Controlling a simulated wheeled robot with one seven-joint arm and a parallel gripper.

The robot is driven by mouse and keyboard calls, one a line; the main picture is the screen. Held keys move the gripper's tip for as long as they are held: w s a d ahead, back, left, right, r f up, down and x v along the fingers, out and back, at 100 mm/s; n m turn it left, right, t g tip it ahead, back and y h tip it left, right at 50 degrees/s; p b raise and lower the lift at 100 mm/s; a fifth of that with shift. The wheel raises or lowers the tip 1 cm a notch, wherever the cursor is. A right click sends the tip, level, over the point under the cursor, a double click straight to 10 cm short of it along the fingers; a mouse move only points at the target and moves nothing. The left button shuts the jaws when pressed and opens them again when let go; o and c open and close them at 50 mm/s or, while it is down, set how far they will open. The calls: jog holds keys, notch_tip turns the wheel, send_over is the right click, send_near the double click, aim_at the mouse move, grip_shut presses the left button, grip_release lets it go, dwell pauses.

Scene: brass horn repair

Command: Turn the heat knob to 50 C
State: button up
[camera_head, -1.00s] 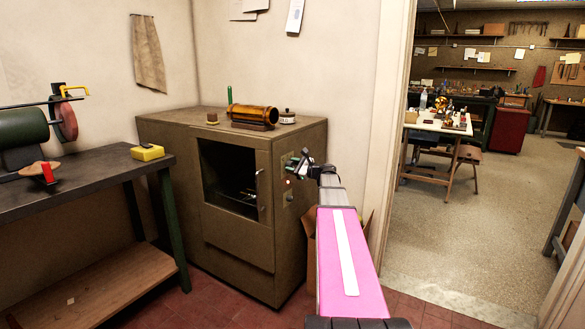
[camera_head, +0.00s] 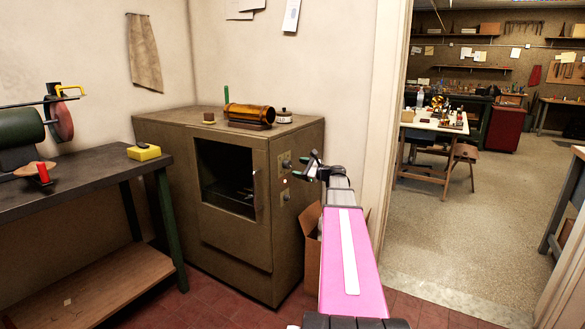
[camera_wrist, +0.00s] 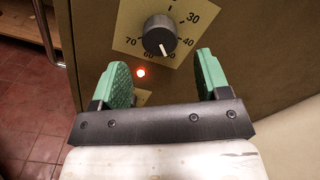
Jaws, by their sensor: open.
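The heat knob (camera_wrist: 160,35) is a dark round knob on a pale dial plate with numbers around it, on the front of the olive-brown oven (camera_head: 235,235). In the wrist view its white pointer line points down, close to the 50 and 60 marks; I cannot tell exactly which it meets. In the head view the knob (camera_head: 287,163) sits on the panel right of the oven window. My gripper (camera_wrist: 163,75) is open, its two green-padded fingers apart and empty. It faces the panel just below the knob in the picture, not touching it visibly.
A lit red lamp (camera_wrist: 141,72) is below the knob. A second knob (camera_head: 286,195) sits lower on the panel. A cardboard box (camera_head: 311,225) stands right of the oven. A brass cylinder (camera_head: 249,114) lies on top of the oven. A dark workbench (camera_head: 85,180) is at left.

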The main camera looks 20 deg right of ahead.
jog(key=v, duration=0.5)
dwell(0.4)
jog(key=s+a+f+n+g+h, duration=0.1)
jog(key=s+a+f+n+g, duration=0.35)
jog(key=a+f, duration=0.55)
jog(key=s+a+f+n+g+h, duration=0.2)
jog(key=s+a+f+n+g, duration=0.25)
jog(key=a+f, duration=0.5)
jog(key=s+a+f+n+g+h, duration=0.2)
jog(key=s+a+f+n+h, duration=0.2)
jog(key=s, duration=0.4)
jog(key=s+a+f+n+g+h, duration=0.3)
jog(key=s+a+f+n, duration=0.3)
jog(key=s+n, duration=0.2)
jog(key=shift+s+n+h, duration=0.3)
jog(key=shift+s+h, duration=0.2)
jog(key=shift+s, duration=0.05)
